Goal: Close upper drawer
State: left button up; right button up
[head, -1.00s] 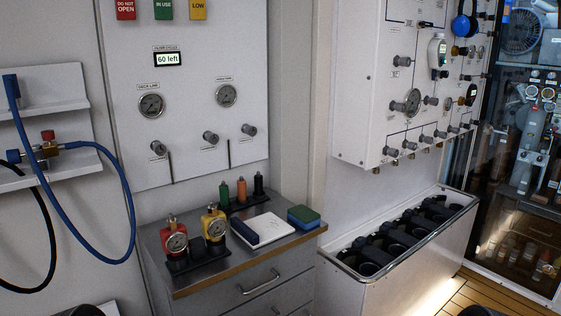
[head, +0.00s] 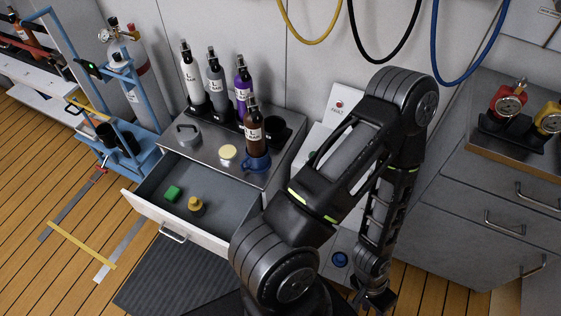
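The upper drawer (head: 150,212) is pulled well out of the steel-topped cabinet (head: 280,150) in the head view. Its white front carries a metal handle (head: 172,235). Inside lie a green block (head: 173,193) and a yellow-brown knobbed object (head: 196,206). My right gripper is not in view.
A blue cart (head: 125,150) with a cylinder stands left. A dark mat (head: 175,275) lies on the floor before the drawer. Another drawer cabinet (head: 470,205) stands right.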

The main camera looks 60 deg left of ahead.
aim_at(229, 203)
jog(key=u, duration=3.45)
